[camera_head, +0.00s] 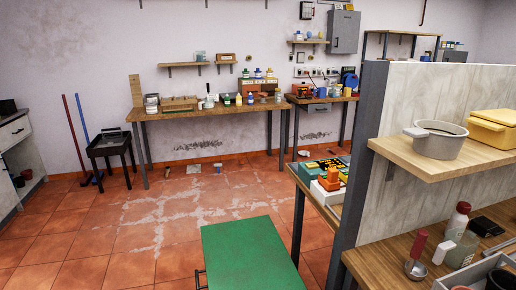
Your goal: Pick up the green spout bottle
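A small green bottle (239,99) stands upright on the far wooden table (190,114) against the back wall. It is too small to tell whether it has a spout. A pale bottle with a yellow part (250,99) stands just to its right. Neither of my grippers is in view, and nothing held can be seen.
A green flat top (250,252) fills the bottom middle. A partition with a wooden shelf (440,163) and a crowded bench stands at the right. A black cart (109,147) stands at the left. The tiled floor (150,215) between is mostly clear.

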